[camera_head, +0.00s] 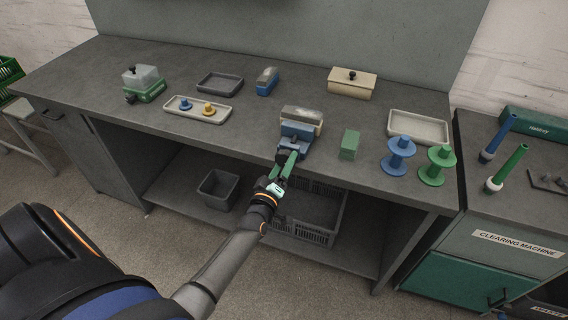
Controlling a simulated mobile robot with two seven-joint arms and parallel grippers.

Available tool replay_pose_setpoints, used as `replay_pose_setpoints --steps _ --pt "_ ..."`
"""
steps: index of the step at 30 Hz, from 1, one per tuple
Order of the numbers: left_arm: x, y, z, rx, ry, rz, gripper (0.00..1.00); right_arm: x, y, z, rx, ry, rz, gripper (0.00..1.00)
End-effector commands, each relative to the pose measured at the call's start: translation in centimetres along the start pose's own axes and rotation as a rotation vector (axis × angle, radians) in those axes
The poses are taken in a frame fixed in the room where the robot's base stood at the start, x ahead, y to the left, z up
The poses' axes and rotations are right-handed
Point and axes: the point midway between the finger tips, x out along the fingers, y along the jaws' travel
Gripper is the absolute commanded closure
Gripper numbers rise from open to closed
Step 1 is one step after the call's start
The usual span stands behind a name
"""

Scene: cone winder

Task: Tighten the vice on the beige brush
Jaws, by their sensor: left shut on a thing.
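The blue vice (296,131) stands at the front edge of the grey workbench. The beige brush (318,126), a beige block with a grey top, sits at the vice, between or just behind its jaws; I cannot tell whether the jaws touch it. My left gripper (286,163), with green fingers, reaches up from below to the front of the vice. It is shut on the vice handle (282,156), a dark part mostly hidden by the fingers. My right gripper is not in view.
A green block (349,145) stands right of the vice, with blue (398,157) and green (437,166) spools beyond. A pale tray (198,117) holds small blue and yellow parts. A blue brush (267,82) lies behind. A crate (308,222) is on the shelf below.

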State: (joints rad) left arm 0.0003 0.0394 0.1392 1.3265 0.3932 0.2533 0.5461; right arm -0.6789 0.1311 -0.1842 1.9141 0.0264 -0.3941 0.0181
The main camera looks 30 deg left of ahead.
Motion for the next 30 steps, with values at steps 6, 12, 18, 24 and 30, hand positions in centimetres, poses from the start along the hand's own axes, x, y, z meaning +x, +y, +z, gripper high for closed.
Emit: replay_pose_setpoints --steps 6,12,18,24,30 --pt "0.0 -0.1 0.1 0.0 -0.001 -0.001 0.83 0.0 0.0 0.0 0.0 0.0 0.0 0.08" --pt "0.0 -0.1 0.1 -0.001 -0.001 -0.001 0.12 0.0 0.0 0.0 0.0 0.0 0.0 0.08" --pt "0.0 0.0 0.0 -0.001 0.0 -0.001 0.0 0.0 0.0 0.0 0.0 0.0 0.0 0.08" --pt "-0.2 -0.1 0.1 -0.002 0.0 -0.001 0.0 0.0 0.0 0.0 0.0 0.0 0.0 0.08" --pt "-2.4 -0.2 0.1 -0.002 -0.001 -0.002 0.0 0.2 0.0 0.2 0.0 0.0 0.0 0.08"
